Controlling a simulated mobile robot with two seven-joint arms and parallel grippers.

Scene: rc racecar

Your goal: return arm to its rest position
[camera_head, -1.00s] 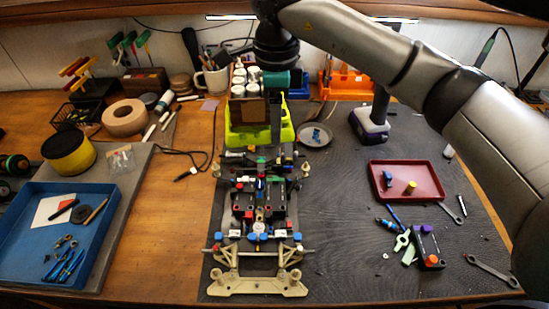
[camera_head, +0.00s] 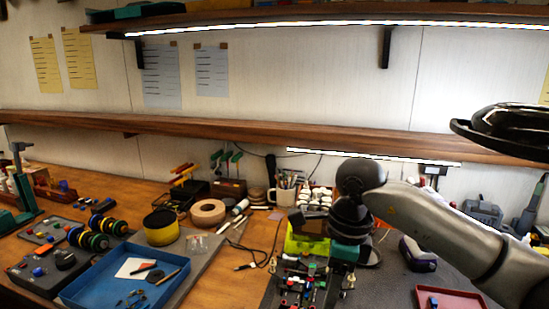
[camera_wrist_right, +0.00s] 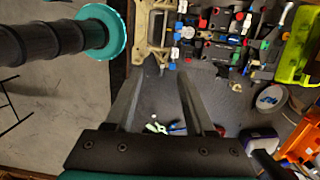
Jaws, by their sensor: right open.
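My right arm (camera_head: 440,220) reaches in from the right in the head view, with its wrist in front of the lime green bin. My right gripper (camera_wrist_right: 162,72) shows in the right wrist view with its two fingers apart and nothing between them. It is above the bench, beside the RC car chassis (camera_wrist_right: 220,32). The chassis also shows at the bottom of the head view (camera_head: 298,283), partly cut off and partly behind my wrist. My left gripper is in neither view.
A blue tray (camera_head: 85,289) lies at left, and a dark red tray (camera_head: 462,298) at right. A purple-based tool (camera_head: 418,256) stands near the right. A wooden shelf (camera_head: 200,129) crosses above the bench.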

